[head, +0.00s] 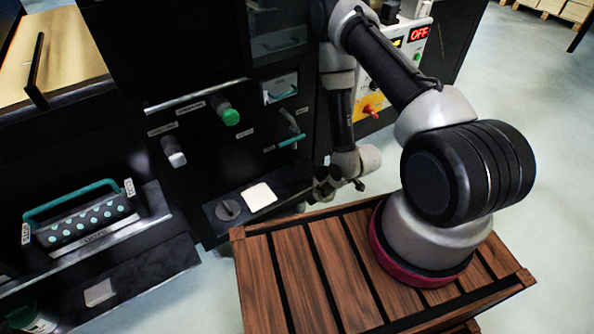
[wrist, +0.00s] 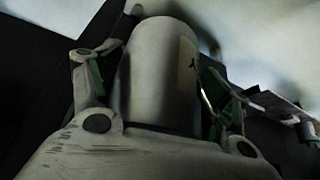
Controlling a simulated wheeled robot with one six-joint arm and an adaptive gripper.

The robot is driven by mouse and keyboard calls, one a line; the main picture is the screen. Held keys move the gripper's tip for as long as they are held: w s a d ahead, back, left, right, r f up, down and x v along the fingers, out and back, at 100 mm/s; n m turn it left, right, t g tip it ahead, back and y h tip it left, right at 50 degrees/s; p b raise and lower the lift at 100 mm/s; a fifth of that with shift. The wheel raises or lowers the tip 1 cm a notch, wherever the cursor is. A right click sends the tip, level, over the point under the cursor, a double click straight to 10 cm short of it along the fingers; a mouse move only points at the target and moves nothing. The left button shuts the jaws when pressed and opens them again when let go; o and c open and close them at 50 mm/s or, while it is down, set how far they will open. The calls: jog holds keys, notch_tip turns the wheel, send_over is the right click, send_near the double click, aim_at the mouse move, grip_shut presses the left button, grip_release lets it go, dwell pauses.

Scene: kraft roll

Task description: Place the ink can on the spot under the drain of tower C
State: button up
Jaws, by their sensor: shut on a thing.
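In the wrist view a pale grey cylindrical can (wrist: 158,75) stands between the two fingers of my gripper (wrist: 155,82), with the green finger pads at its sides. A light label with a dark mark shows on its right side. In the head view my gripper (head: 338,187) is low in front of the dark cabinet, right of the black ledge (head: 290,183). I cannot clearly make out the can there. A white square (head: 260,197) lies on the ledge beside a round dark cap (head: 228,209). A green-ended spout (head: 230,116) and a grey-ended one (head: 173,151) stick out above. I cannot read the tower letters.
A slatted wooden crate top (head: 330,262) fills the near middle, under my arm. A dotted caddy with a teal handle (head: 85,222) sits on a shelf at left. Another white square (head: 99,292) and a can (head: 32,318) are lower left. Floor is free at right.

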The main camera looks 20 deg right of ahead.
jog(key=shift+w+a+f, duration=0.6)
jog(key=shift+w+a, duration=0.7)
jog(key=shift+w, duration=0.95)
jog(key=shift+w+a+f, duration=0.55)
jog(key=shift+w+a, duration=0.8)
jog(key=shift+w, duration=0.9)
jog(key=shift+w+a+f, duration=0.6)
jog(key=shift+w+a, duration=0.7)
jog(key=shift+w, duration=0.95)
jog(key=o, duration=1.8)
jog(key=shift+f, duration=0.15)
jog(key=v, duration=1.2)
